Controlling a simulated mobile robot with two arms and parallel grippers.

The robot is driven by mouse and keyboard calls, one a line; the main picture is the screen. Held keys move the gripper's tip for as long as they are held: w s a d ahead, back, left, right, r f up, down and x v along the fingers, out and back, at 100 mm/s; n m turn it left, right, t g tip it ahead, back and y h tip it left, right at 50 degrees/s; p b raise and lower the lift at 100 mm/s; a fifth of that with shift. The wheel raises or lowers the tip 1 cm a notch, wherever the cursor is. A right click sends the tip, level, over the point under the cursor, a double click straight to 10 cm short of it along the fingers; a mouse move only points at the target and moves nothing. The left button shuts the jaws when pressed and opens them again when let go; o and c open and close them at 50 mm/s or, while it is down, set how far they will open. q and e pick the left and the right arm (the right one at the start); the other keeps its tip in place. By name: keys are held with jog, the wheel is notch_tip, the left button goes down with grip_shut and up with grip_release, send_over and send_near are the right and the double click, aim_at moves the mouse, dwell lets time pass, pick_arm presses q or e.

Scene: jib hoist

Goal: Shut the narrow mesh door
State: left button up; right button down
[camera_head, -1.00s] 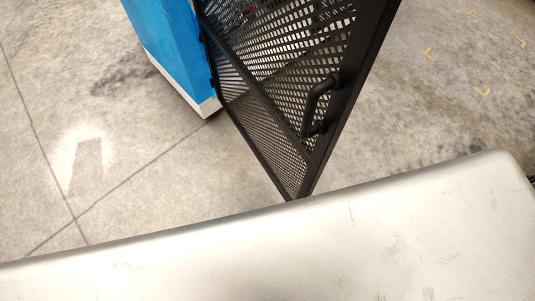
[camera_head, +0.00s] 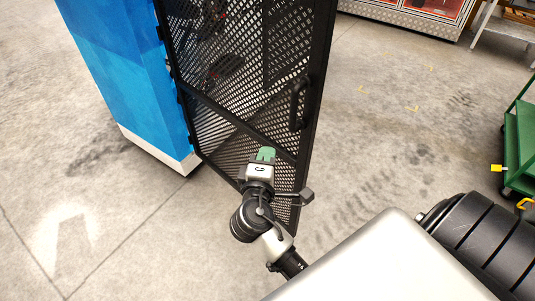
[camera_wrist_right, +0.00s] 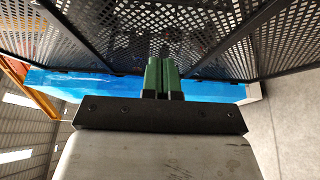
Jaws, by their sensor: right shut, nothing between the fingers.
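The narrow mesh door (camera_head: 225,60) is black perforated metal in a dark frame and stands swung out from the blue cabinet (camera_head: 130,75). Its black handle (camera_head: 299,103) is on the free edge at the right. My right gripper (camera_head: 266,154), with green fingertips, is in front of the lower part of the door, below and left of the handle. It is shut and empty. In the right wrist view its green fingers (camera_wrist_right: 162,74) are together, with the mesh (camera_wrist_right: 200,25) beyond them. Whether they touch the mesh I cannot tell. My left gripper is out of view.
A green cart (camera_head: 521,140) stands at the right edge. A glass-fronted cabinet (camera_head: 420,15) is at the back right. The concrete floor (camera_head: 385,140) right of the door is clear, as is the floor at the left.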

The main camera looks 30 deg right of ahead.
jog(key=w+d+p, duration=0.3)
jog(key=w+d, duration=0.2)
jog(key=d, duration=0.4)
jog(key=shift+w+d, duration=0.2)
jog(key=shift+w, duration=0.2)
jog(key=shift+d+f, duration=0.1)
